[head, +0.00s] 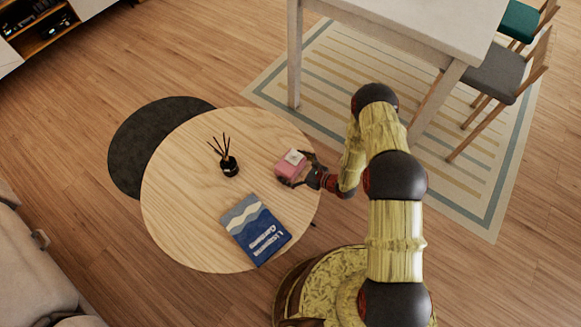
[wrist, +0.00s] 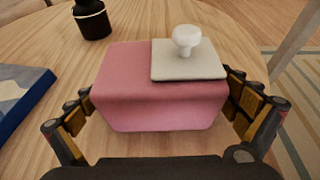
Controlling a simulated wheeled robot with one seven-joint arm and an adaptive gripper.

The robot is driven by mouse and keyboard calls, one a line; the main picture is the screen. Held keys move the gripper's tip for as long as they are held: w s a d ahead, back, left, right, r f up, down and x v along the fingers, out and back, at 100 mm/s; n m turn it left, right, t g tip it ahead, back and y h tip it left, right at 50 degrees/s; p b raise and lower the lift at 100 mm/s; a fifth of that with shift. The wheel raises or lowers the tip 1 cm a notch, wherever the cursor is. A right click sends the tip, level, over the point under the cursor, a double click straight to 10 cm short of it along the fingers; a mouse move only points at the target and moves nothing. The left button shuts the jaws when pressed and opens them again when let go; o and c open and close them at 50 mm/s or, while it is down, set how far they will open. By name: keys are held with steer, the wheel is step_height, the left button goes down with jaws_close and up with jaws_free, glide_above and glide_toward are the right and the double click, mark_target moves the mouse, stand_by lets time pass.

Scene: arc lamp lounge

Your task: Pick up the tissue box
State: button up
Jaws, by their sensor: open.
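The tissue box (head: 289,165) is pink with a pale square top piece and stands on the round wooden table near its right edge. In the wrist view the tissue box (wrist: 150,90) fills the middle, with a pale plate and white knob (wrist: 187,45) on its top right. My gripper (head: 300,170) is at the box from the right side. In the wrist view my gripper (wrist: 165,115) is open, with one finger on each side of the box. The right finger looks very close to the box; I cannot tell whether it touches.
The round table (head: 185,215) also holds a black reed diffuser (head: 229,166) and a blue book (head: 256,231), both left of the box. A tall pale table (head: 420,22) with chairs stands at the upper right.

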steer(key=shift+c, duration=0.5)
steer(key=c, duration=1.1)
